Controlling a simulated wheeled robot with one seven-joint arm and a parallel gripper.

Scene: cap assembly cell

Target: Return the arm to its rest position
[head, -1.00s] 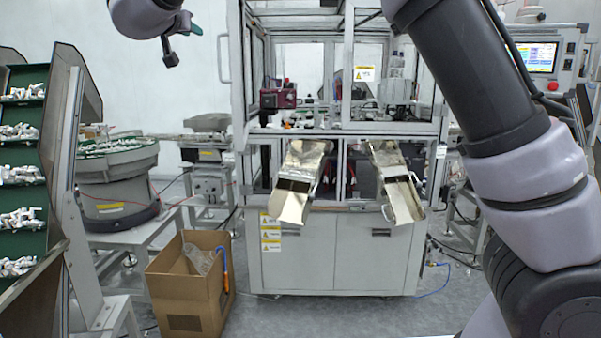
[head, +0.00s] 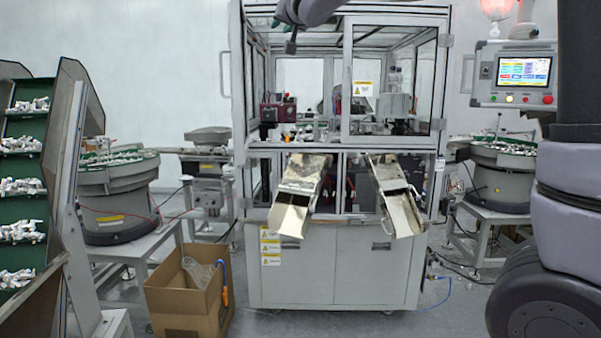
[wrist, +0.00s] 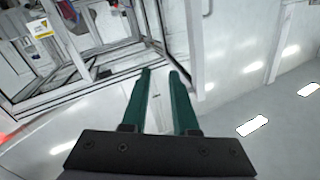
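My gripper (wrist: 159,72) shows in the wrist view with two green fingers. They stand apart with a clear gap and nothing between them, only pale wall behind. In the head view my wrist is at the top edge, in front of the upper part of the machine frame, and is partly cut off by the picture edge; the finger state cannot be read there. My arm links stand at the right edge of the head view.
A framed assembly machine (head: 335,265) with two metal chutes (head: 305,180) (head: 396,195) stands ahead. A control screen (head: 524,72) is beside my arm. A cardboard box (head: 185,305) is on the floor at left, near a rack of green trays (head: 25,210). Bowl feeders (head: 115,205) (head: 503,180) stand either side.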

